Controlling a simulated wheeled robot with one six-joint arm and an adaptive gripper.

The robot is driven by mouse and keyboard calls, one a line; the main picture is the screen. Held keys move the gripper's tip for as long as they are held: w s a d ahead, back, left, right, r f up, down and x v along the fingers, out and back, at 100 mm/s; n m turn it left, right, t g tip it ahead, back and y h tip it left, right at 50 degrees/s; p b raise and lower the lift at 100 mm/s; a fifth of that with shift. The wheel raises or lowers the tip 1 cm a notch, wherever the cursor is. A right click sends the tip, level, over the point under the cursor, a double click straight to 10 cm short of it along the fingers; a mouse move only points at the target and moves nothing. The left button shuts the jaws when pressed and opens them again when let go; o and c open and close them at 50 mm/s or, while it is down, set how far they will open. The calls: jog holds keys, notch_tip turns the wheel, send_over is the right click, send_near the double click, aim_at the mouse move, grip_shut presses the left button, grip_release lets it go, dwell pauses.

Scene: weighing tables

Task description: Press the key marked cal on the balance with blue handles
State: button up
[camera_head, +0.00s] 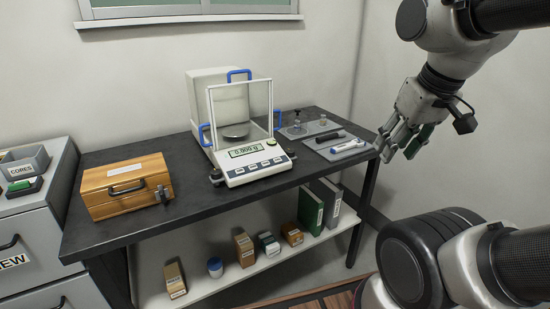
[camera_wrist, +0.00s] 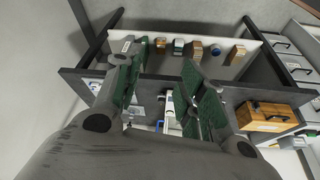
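The balance with blue handles (camera_head: 248,171) stands on the dark table, its glass draft shield around a round pan (camera_head: 235,131). Its display (camera_head: 244,151) appears to read 0.000 g. Several small keys (camera_head: 262,164) sit in a row below the display; their markings are too small to read. My gripper (camera_head: 396,147) is off the table's right end, to the right of the balance and apart from it. In the wrist view its green-padded fingers (camera_wrist: 160,88) are spread with nothing held, and they hide most of the balance.
A wooden box (camera_head: 125,186) stands left of the balance. Grey trays with small weights (camera_head: 298,124) and pens (camera_head: 346,146) lie to its right. The shelf (camera_head: 225,274) below holds boxes and binders. A drawer cabinet (camera_head: 38,235) stands at left.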

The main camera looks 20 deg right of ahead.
jog(key=shift+c, duration=0.2)
grip_shut()
dwell(1.4)
